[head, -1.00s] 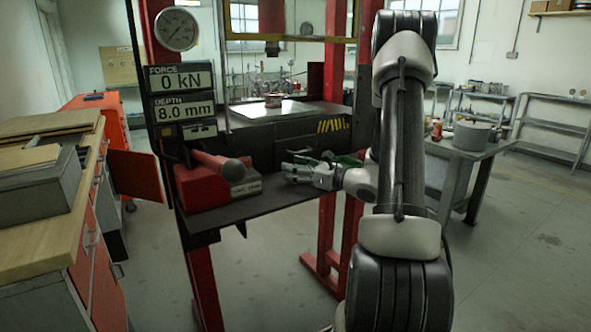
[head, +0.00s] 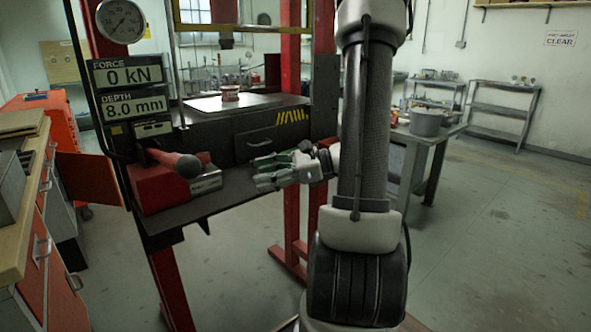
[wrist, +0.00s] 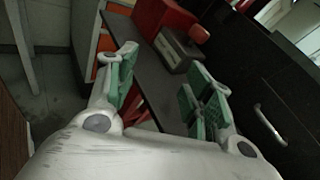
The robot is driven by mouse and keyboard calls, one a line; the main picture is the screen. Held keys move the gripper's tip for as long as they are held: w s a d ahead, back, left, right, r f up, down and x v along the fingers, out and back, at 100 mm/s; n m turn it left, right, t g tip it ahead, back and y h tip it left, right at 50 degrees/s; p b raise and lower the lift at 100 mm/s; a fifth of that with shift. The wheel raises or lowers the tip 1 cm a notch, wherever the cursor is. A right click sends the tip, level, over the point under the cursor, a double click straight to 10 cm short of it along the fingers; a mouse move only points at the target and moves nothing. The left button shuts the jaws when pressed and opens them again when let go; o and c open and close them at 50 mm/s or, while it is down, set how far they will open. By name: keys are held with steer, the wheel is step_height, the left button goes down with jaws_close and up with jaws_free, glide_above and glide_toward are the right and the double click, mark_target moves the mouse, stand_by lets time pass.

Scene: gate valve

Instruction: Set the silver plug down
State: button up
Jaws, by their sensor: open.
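My gripper (head: 262,174) is open, with green-padded fingers, over the dark lower shelf (head: 185,215) of the red press. The wrist view shows the gripper (wrist: 163,88) with nothing between its fingers, only the shelf beyond them. I cannot make out a silver plug in either view. A small red-brown ring-shaped piece with a light rim (head: 229,93) stands on the metal plate (head: 205,104) of the press bed, above and behind my gripper. Whether anything sits in it is too small to tell.
A red hand pump (head: 160,188) with a round-ended handle stands on the shelf, left of my gripper. The press's dark drawer front (head: 257,143) is close behind. A grey bench with a pot (head: 427,122) stands right. Floor at right is clear.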

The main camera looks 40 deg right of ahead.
steer(key=s+a+r+n+g+h, duration=0.1)
steer(key=s+a+n+g+h, duration=0.2)
steer(key=s+a+n+g, duration=0.7)
steer(key=s+d+r+n+t+h, duration=0.4)
steer(key=s+d+r+n+h, duration=0.2)
steer(key=n, duration=0.7)
steer(key=d+h, duration=0.2)
steer(key=h, duration=0.1)
steer(key=shift+s+r+t, duration=0.25)
steer(key=shift+s+t, duration=0.1)
steer(key=shift+t, duration=0.05)
